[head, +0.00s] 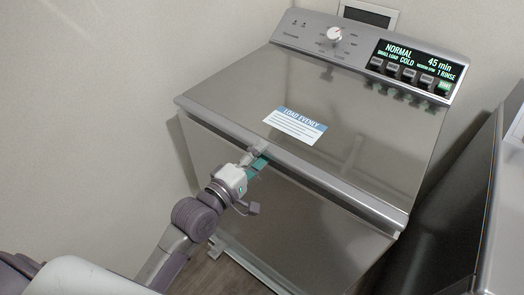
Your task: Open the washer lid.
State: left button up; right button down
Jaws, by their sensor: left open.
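The washer (300,240) is a steel top-loader seen from above and in front. Its lid (360,125) looks shut and lies flat, with a "LOAD EVENLY" label (295,125) near its front edge. My left gripper (261,156) is open at the lid's front edge, just below the label. Its fingers are small and partly overlap the edge; I cannot tell whether they touch it. My right gripper is out of view.
The control panel (365,52) with a dial and lit display stands at the washer's back. A dark appliance (445,220) stands close on the right. Plain walls are behind and to the left. Some wooden floor (215,275) shows in front.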

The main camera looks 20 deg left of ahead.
pick_arm(q)
jog(key=shift+w+d, duration=0.2)
jog(key=shift+w, duration=0.25)
grip_shut()
